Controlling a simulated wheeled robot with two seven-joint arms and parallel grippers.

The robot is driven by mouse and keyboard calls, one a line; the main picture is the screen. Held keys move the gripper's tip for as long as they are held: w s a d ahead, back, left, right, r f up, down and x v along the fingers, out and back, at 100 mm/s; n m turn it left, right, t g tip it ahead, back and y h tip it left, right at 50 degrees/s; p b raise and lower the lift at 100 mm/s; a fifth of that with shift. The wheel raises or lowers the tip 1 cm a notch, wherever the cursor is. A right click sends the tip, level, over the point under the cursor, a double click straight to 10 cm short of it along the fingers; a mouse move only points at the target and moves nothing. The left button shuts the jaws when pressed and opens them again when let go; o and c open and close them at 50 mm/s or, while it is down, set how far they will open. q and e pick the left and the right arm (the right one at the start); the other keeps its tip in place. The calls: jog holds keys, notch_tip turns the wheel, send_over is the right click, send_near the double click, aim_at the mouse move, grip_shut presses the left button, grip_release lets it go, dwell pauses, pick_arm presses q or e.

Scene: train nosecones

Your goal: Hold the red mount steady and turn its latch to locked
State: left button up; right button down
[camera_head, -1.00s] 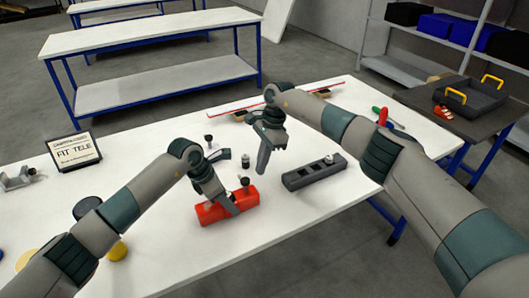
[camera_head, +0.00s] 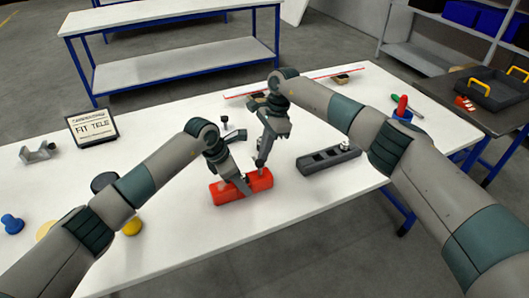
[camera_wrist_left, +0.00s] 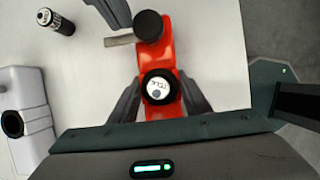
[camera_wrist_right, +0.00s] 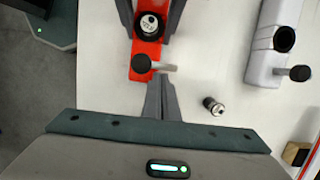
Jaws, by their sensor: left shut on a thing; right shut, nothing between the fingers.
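The red mount (camera_head: 228,193) lies on the white table, and my left gripper (camera_head: 245,185) is shut across it. In the left wrist view the left fingers (camera_wrist_left: 161,88) flank the red body (camera_wrist_left: 158,56) around a round black-rimmed part with a white lettered face (camera_wrist_left: 158,90). The latch is a black knob (camera_wrist_left: 148,25) with a thin grey lever (camera_wrist_left: 119,41) sticking out sideways over the mount's edge. My right gripper (camera_head: 260,172) is shut and empty, low at the mount's far right end. In the right wrist view its tips (camera_wrist_right: 160,80) are right beside the lever (camera_wrist_right: 165,68); I cannot tell whether they touch.
A dark grey slotted block (camera_head: 325,163) lies right of the mount. A small silver-and-black cylinder (camera_wrist_right: 213,106) stands nearby. A sign (camera_head: 93,127) and a grey bracket (camera_head: 38,152) are at left. The table front right of the mount is clear.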

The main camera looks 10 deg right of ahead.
aim_at(254, 159)
jog(key=shift+w+a+n+g, duration=0.15)
jog(key=shift+a+n+g, duration=0.2)
jog(key=shift+n, duration=0.55)
jog(key=a+n, duration=0.1)
jog(key=n, duration=0.1)
jog(key=n+h, duration=0.1)
jog(key=n, duration=0.1)
jog(key=a+n+g, duration=0.1)
jog(key=n, duration=0.2)
jog(key=shift+a, duration=0.3)
jog(key=shift+s+a+n+h, duration=0.3)
jog(key=shift+s+a+n, duration=0.5)
jog(key=shift+a+n, duration=0.15)
jog(key=shift+s, duration=0.15)
jog(key=shift+s+a, duration=0.2)
jog(key=shift+s, duration=0.05)
jog(key=shift+d, duration=0.2)
